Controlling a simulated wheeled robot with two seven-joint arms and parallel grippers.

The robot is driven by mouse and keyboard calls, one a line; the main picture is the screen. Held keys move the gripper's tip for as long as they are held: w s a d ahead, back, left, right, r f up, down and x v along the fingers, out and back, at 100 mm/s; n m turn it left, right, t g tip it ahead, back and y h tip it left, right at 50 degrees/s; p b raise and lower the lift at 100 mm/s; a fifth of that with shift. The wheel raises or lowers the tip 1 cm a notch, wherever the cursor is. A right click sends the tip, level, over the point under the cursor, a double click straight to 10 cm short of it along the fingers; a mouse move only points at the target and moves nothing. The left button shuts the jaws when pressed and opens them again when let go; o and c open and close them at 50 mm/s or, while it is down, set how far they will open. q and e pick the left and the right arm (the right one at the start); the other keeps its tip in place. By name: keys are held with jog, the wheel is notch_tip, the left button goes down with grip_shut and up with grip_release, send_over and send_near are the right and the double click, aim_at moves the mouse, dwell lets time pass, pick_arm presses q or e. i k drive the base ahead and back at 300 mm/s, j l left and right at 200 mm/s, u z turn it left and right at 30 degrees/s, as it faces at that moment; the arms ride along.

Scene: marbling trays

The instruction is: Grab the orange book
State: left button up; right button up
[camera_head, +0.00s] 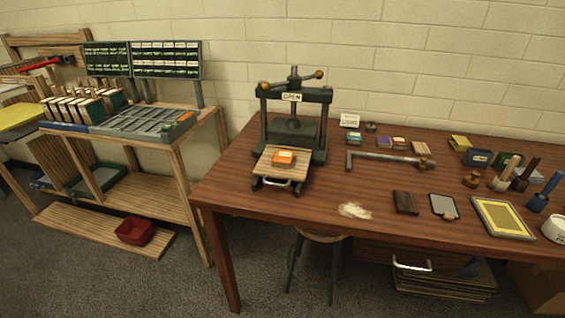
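A small orange book (284,159), with a pale label on its top, lies flat on the light wooden board (268,168) at the front of the dark book press (318,142). The press stands on the brown table, and a sign on its frame reads "OPEN". The book is in front of the press's uprights, with nothing over it. Neither of my grippers is in view.
The brown table (290,205) has bare room at its front left, beside a pale powdery patch (355,210). A metal bar tool (385,158), a dark block (405,202), a yellow framed panel (502,218) and several pots stand right. A wooden shelf unit (185,155) stands left.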

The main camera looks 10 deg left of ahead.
aim_at(284, 159)
jog(key=i+l+u, duration=0.1)
jog(key=i+l, duration=0.6)
jog(key=i, duration=0.1)
